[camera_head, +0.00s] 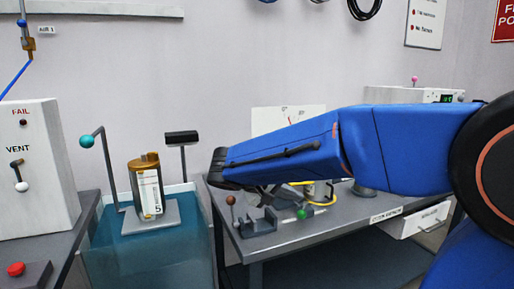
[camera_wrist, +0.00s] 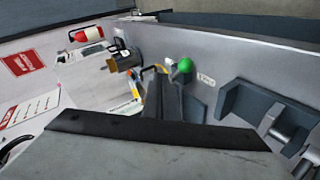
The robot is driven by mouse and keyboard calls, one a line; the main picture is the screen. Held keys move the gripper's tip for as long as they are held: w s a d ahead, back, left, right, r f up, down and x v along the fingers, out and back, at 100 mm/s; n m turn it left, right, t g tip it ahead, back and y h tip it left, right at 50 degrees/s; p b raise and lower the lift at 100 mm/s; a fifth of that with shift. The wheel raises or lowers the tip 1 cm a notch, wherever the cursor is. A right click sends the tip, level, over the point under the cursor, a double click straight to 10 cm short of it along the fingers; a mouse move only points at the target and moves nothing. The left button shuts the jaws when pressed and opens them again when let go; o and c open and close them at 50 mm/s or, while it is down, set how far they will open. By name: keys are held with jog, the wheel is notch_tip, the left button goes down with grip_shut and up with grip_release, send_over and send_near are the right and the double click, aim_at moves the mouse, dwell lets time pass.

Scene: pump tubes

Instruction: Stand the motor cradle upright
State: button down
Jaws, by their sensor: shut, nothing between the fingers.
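I cannot tell for sure which thing is the motor cradle. A gold-brown, motor-like body (camera_wrist: 125,60) with a grey part lies beyond my gripper in the wrist view. In the head view, a small assembly with a yellow loop (camera_head: 318,192) on the bench is partly hidden behind my arm. My gripper (camera_head: 266,194) hangs under the arm's end, above the bench's left part. Its dark fingers (camera_wrist: 163,98) are shut and empty in the wrist view, near a green ball (camera_wrist: 184,66). I cannot tell whether they touch anything.
A dark grey vise-like fixture (camera_head: 258,224) stands on the grey bench (camera_head: 345,222), close below my gripper. Left of the bench, a water tank (camera_head: 150,250) carries a gold-topped canister (camera_head: 147,188). A white test box (camera_head: 35,170) stands farther left.

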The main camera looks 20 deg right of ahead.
jog(key=s+a+f+y, duration=0.1)
jog(key=s+f+y, duration=0.3)
jog(key=s, duration=0.4)
jog(key=s+a+f+y, duration=0.1)
jog(key=s+f+y, duration=0.35)
jog(key=s, duration=0.45)
jog(key=a+r+m+t+y, duration=0.1)
jog(key=a+r+y, duration=0.1)
jog(key=a+r, duration=0.2)
jog(key=w+r+m+g+y, duration=0.1)
jog(key=w+r+m, duration=1.4)
jog(key=w+r, duration=1.45)
jog(key=x, duration=0.8)
jog(key=s+x, duration=0.1)
jog(key=x, duration=0.4)
jog(key=shift+a+f, duration=0.1)
jog(key=shift+f, duration=0.2)
